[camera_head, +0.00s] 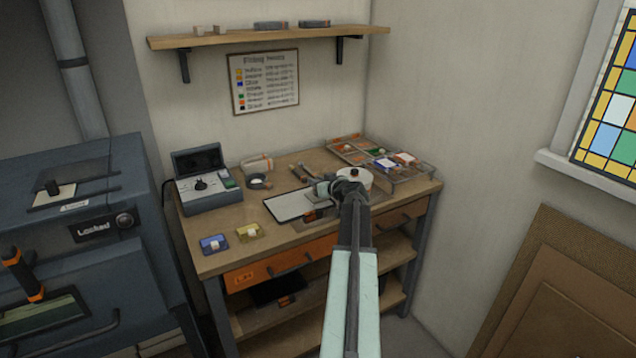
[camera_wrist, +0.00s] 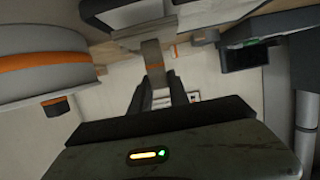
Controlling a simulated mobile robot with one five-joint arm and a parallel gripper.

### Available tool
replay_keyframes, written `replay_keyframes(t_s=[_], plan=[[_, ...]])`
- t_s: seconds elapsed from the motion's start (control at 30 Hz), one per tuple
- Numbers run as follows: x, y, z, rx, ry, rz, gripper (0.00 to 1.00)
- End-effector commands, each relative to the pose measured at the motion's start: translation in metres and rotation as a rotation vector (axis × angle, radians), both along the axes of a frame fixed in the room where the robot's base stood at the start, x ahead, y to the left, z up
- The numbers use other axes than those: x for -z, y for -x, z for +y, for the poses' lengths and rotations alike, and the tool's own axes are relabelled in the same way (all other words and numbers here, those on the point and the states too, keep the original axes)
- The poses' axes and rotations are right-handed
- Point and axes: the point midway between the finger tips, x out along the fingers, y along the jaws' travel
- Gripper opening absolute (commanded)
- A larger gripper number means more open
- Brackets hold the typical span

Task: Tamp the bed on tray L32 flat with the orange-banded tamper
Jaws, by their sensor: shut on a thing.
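A flat pale tray (camera_head: 292,206) with a dark rim lies on the bench, just left of my wrist. No L32 label is readable, and I cannot tell whether the tamper touches the bed.
A large grey round body with an orange band (camera_wrist: 40,72) stands close at left in the wrist view. On the bench are a control box (camera_head: 208,190), blue (camera_head: 214,244) and yellow (camera_head: 249,231) pieces, and a sectioned rack (camera_head: 350,150). A shelf (camera_head: 270,37) hangs above.

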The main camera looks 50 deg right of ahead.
Motion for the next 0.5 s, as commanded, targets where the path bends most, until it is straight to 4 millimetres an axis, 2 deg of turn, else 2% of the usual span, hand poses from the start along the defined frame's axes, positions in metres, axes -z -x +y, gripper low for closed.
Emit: replay_keyframes(t_s=[0.27, 0.5], plan=[[0.001, -0.001, 0.003, 0.0, -0.001, -0.001, 0.0], [0.001, -0.008, 0.027, 0.0, 0.0, -0.001, 0.0]])
